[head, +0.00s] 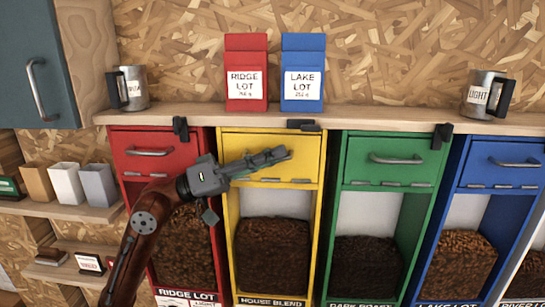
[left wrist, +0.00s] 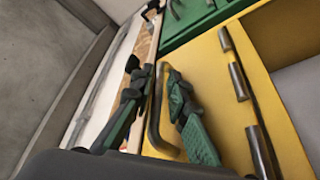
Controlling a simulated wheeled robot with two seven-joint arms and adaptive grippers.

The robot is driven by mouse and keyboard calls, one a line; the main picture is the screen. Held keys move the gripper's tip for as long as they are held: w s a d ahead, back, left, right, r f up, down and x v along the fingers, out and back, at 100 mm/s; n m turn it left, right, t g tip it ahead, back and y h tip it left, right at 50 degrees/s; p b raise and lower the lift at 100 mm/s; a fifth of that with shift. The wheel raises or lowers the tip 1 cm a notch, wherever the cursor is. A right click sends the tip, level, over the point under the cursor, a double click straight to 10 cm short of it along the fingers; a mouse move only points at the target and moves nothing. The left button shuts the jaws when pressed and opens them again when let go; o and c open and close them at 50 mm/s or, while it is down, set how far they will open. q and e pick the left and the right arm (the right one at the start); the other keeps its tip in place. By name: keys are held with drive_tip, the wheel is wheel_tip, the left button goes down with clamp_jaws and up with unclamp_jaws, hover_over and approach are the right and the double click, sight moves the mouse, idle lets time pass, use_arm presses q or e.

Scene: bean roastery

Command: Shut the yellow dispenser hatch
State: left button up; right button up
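The yellow dispenser (head: 321,210) stands between the red and green ones. Its yellow hatch (head: 305,147) is a front panel with hinges along its lower edge. It looks upright or nearly so; I cannot tell whether a small gap remains at its top. A dark latch (head: 303,125) above it lies sideways, while the red and green dispensers' latches hang down. My left gripper (head: 282,155) is in front of the hatch and covers its handle. In the left wrist view, its two fingers (left wrist: 160,85) are apart, with the bar handle (left wrist: 155,125) between them. My right gripper is not in view.
The red dispenser (head: 122,150), green dispenser (head: 420,155) and blue dispenser (head: 505,155) stand alongside. The wooden shelf (head: 390,117) above holds a red bag (head: 246,60), a blue bag (head: 303,60) and metal mugs (head: 133,88). A shelf with small boxes is at the left.

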use_arm(q)
drive_tip(key=shift+a, duration=0.15)
drive_tip(key=v, duration=1.1)
drive_tip(key=shift+a+f, duration=0.2)
drive_tip(key=shift+a, duration=0.2)
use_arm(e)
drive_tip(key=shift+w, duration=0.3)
